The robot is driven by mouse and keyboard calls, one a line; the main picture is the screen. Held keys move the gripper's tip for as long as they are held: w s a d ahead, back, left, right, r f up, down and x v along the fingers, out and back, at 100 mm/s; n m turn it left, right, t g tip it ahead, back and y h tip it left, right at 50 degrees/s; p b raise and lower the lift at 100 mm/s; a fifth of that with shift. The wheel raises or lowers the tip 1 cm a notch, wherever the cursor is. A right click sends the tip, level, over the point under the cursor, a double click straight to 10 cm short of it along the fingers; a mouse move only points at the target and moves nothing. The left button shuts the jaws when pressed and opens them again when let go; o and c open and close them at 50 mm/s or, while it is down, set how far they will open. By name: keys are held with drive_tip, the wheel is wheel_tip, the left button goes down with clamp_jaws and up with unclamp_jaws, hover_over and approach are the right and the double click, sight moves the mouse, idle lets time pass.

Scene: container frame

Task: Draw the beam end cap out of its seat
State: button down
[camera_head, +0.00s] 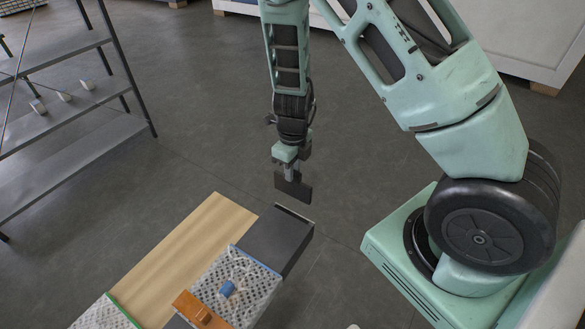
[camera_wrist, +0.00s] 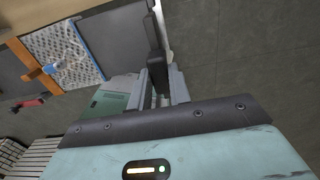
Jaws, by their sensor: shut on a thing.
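My gripper (camera_head: 291,172) hangs down at the middle of the head view, shut on a dark flat piece that I take to be the beam end cap (camera_head: 294,188). In the wrist view, the dark cap (camera_wrist: 155,58) sits between the two grey fingers (camera_wrist: 162,88). The dark grey end block (camera_head: 274,240), with a pale edge along its far end, lies below the cap in the head view. Floor shows between the cap and this block there, so they look apart. The seat itself is not clearly visible.
Beside the block are a patterned panel (camera_head: 238,285) with a blue knob (camera_head: 227,289), an orange-brown piece (camera_head: 201,311) and a tan board (camera_head: 178,255). A metal shelf (camera_head: 72,108) stands at left. Grey floor (camera_head: 200,140) is open around the gripper.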

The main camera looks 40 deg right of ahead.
drive_tip(key=shift+r+p, duration=1)
drive_tip(key=shift+r, duration=0.1)
